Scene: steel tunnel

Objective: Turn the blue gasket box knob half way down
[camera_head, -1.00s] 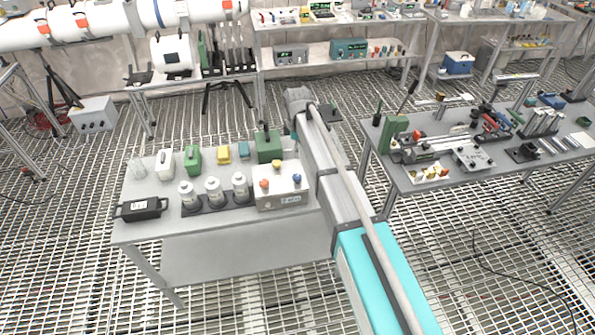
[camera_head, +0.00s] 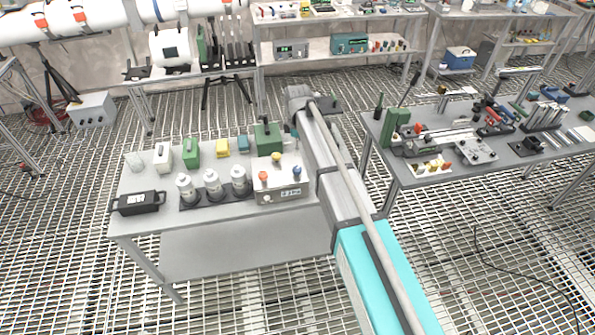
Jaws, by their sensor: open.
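The gasket box (camera_head: 268,197) is a pale grey box with a small label on its front. It stands at the right end of the near grey table. Three knobs sit on its top: an orange one (camera_head: 263,175) at the left, a yellow one (camera_head: 275,157) at the back, and a blue one (camera_head: 296,170) at the right. The blue knob is too small for me to read its angle. My arm reaches from the bottom right up past the right side of the box. I cannot make out my gripper; it seems hidden behind the arm.
On the near table (camera_head: 220,222) stand white bottles (camera_head: 212,184) in a dark holder, a black case (camera_head: 138,203), green containers (camera_head: 190,153) and a green machine (camera_head: 267,137). A crowded tool table (camera_head: 425,178) stands to the right. Open grating floor (camera_head: 75,260) lies at the left.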

